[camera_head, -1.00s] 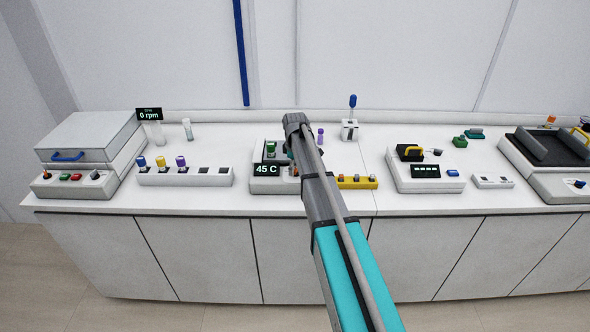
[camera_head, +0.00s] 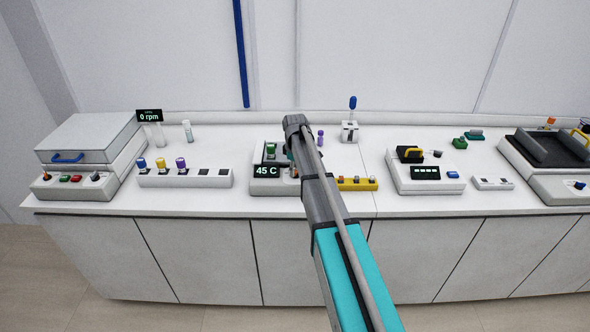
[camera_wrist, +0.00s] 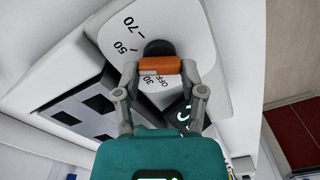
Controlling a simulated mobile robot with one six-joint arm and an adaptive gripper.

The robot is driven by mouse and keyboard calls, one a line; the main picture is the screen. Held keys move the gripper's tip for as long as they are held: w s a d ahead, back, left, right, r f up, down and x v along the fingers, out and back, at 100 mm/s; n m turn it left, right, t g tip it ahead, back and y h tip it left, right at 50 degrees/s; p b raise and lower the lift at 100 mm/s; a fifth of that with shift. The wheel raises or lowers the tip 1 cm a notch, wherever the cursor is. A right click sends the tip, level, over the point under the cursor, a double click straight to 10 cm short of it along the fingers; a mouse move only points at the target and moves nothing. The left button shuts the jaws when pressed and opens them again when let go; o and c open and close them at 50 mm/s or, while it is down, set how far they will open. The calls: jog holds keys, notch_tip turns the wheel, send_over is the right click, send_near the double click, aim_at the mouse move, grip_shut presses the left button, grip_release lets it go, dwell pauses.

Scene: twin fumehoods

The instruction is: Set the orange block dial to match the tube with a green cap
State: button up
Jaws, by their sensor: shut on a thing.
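The orange dial (camera_wrist: 160,64) has a bar-like handle and sits on a white plate marked OFF, 30, 50 and 70, with a dark round part behind it. My gripper (camera_wrist: 160,70) is shut on the dial, one finger at each end. Which mark the dial points to, I cannot tell. In the head view the heating block (camera_head: 280,187) has a display (camera_head: 267,171) reading 45 C. The green-capped tube (camera_head: 271,149) stands upright in the block. My arm hides the dial and my gripper in the head view.
Left of the block stands a white rack (camera_head: 185,181) with blue, yellow and purple-capped tubes. A yellow strip (camera_head: 357,184) with buttons lies to the right, close to my arm. A purple-topped item (camera_head: 320,135) and a blue-knobbed lever box (camera_head: 350,132) stand behind.

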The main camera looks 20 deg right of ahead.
jog(key=shift+m, duration=1.4)
jog(key=o, duration=1.1)
jog(key=shift+o, duration=0.2)
jog(key=shift+n, duration=0.4)
jog(key=n, duration=0.3)
notch_tip(320, 180, up, 14)
jog(key=p, duration=1.4)
jog(key=s+a+f+m+b, duration=0.3)
jog(key=s+f+b, duration=1.8)
jog(key=f+b, duration=0.3)
jog(key=shift+s, duration=0.15)
